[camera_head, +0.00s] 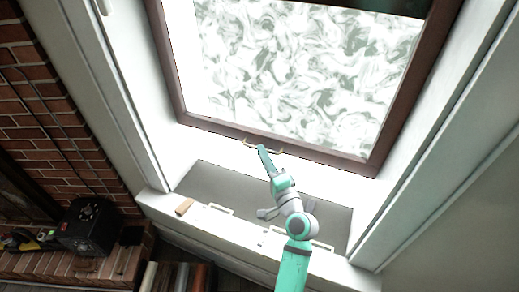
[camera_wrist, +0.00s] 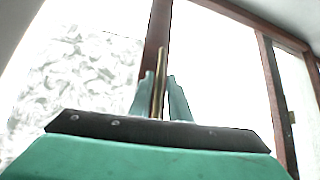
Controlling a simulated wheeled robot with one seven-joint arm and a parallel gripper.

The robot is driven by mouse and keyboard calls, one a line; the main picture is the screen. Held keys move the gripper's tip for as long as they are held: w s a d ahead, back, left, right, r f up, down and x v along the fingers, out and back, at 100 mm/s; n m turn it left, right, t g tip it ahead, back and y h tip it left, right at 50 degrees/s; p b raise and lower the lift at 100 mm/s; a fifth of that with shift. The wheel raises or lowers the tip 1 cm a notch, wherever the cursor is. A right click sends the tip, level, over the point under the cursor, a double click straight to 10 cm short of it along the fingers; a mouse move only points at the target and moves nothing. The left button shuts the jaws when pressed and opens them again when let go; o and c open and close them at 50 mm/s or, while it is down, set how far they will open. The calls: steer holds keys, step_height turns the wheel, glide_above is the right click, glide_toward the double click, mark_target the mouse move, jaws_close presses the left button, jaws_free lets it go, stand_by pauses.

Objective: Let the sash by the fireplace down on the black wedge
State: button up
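The sash (camera_head: 385,150) is a brown frame around a swirled frosted pane; it is raised, its bottom rail well above the sill (camera_head: 330,212). A thin brass handle (camera_head: 250,142) sits on that rail. My gripper (camera_head: 263,150) is at the handle. In the wrist view the brass bar (camera_wrist: 159,80) runs between my two teal fingers (camera_wrist: 160,92), with narrow gaps showing beside it. The frosted pane (camera_wrist: 80,75) is at the left there. I cannot make out a black wedge; my arm hides part of the sill. A tan wedge-like block (camera_head: 184,207) lies at the sill's left front.
White jambs (camera_head: 105,85) bound the opening on both sides. The brick fireplace (camera_head: 45,110) is at the left, with a black box (camera_head: 90,226) on its hearth. Books (camera_head: 175,277) stand below the sill.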

steer(key=shift+x, duration=1.55)
jaws_close()
